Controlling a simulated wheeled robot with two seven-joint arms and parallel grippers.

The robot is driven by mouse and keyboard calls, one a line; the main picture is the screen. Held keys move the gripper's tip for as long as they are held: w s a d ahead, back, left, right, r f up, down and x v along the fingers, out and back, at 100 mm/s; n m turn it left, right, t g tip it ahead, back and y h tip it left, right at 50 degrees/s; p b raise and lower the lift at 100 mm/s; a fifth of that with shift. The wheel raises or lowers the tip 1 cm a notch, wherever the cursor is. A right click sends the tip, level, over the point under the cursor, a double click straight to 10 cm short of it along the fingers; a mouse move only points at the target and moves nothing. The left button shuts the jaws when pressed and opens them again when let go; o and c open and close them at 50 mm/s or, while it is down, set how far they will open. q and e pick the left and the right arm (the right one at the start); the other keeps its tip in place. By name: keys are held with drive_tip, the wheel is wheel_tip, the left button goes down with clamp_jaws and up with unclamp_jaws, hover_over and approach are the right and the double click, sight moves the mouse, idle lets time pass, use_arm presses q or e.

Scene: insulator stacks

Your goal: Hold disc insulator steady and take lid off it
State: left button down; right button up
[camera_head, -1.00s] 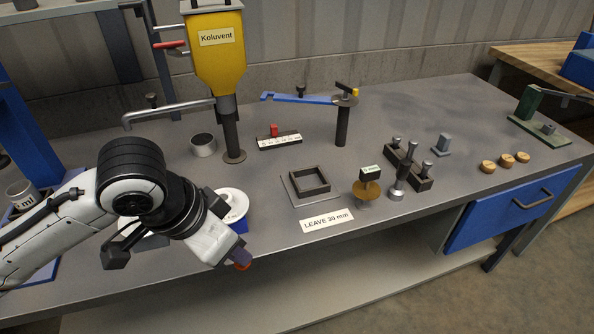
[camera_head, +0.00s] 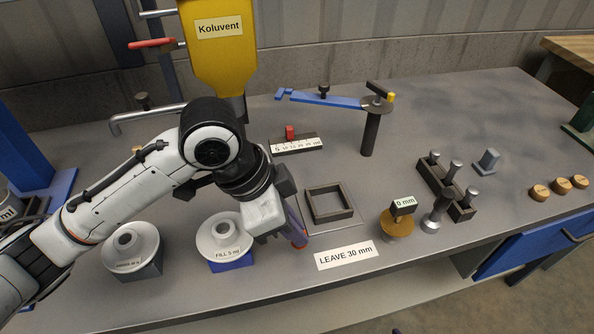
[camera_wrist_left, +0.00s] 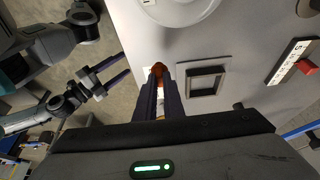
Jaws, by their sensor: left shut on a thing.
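Two white disc insulators stand at the table's front left in the head view. One (camera_head: 225,229) has a blue base and a "FILL 5 ml" label; the other (camera_head: 131,240) has a grey-blue base. Both have a grey round hub with a dark centre. My left gripper (camera_head: 298,240) is right of the blue-based one, pointing down, apart from it. It is shut on a small reddish-brown piece, which shows at its fingertips in the wrist view (camera_wrist_left: 158,70); I cannot tell whether this is a lid. My right gripper (camera_wrist_left: 117,70) is open and empty at the wrist view's left.
A square dark frame (camera_head: 345,189) lies right of my left gripper, behind a "LEAVE 30 mm" card (camera_head: 346,255). A gauge with a tan disc (camera_head: 396,224), a post rack (camera_head: 432,176) and wooden discs (camera_head: 560,185) stand farther right. A yellow hopper (camera_head: 220,65) stands behind.

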use_arm(q)
drive_tip(key=w, duration=0.2)
drive_tip(key=w+a, duration=0.1)
drive_tip(key=w, duration=0.1)
drive_tip(key=w+a, duration=0.1)
drive_tip(key=w, duration=0.1)
drive_tip(key=shift+w+a+r, duration=0.1)
drive_tip(key=shift+w+a, duration=0.05)
drive_tip(key=shift+w, duration=0.15)
drive_tip(key=w, duration=0.2)
drive_tip(key=w+a, duration=0.1)
drive_tip(key=w, duration=0.1)
drive_tip(key=w+a, duration=0.1)
drive_tip(key=w, duration=0.2)
drive_tip(key=shift+a, duration=0.1)
drive_tip(key=shift+w+a, duration=0.1)
drive_tip(key=shift+w, duration=0.25)
drive_tip(key=shift+w+a, duration=0.1)
drive_tip(key=shift+w, duration=0.05)
drive_tip(key=shift+f, duration=1.8)
use_arm(e)
drive_tip(key=shift+s+d, duration=0.1)
drive_tip(key=shift+s, duration=0.35)
use_arm(q)
drive_tip(key=shift+f+p, duration=0.1)
drive_tip(key=shift+p, duration=0.2)
